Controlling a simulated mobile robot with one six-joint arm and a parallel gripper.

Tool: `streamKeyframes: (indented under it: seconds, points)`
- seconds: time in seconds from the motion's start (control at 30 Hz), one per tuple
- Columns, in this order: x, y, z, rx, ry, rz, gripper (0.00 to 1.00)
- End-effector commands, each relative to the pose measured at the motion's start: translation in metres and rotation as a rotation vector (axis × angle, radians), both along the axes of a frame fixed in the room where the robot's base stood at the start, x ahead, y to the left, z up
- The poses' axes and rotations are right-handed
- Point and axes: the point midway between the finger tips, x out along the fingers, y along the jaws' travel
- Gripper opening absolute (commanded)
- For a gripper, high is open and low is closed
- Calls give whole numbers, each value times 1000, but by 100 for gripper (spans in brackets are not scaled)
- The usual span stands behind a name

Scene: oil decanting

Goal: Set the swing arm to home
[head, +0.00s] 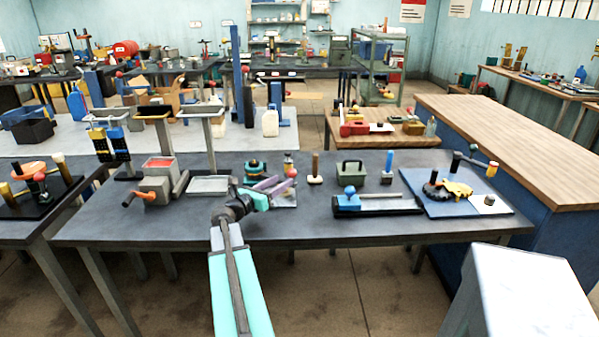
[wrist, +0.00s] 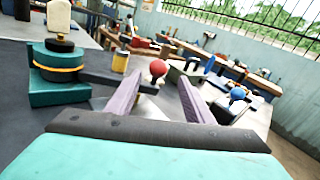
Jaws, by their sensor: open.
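The swing arm's teal pivot base (head: 255,169) stands on the dark table, left of centre; in the wrist view it (wrist: 58,88) is at the left, with a yellow ring and a black top knob. A dark bar runs right from it to a red ball knob (wrist: 158,68), which also shows in the head view (head: 292,173). A yellow post (wrist: 120,61) stands behind the bar. My gripper (wrist: 159,84) is open, its two purple fingers apart. The red knob appears between the fingertips; whether it lies within their reach I cannot tell. My gripper (head: 278,184) partly hides the device in the head view.
A grey tray (head: 209,186) and a crank box (head: 155,185) stand to the left. The table's front strip is mostly clear.

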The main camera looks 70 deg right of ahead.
Motion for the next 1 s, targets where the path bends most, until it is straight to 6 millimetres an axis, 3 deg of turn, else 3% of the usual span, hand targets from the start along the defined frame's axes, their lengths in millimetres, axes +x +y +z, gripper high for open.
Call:
streamKeyframes:
  seconds: [0.6,1.0]
  points:
    - [-29,-82,1,0,0,-1,47]
    - [-40,-110,0,0,1,-1,47]
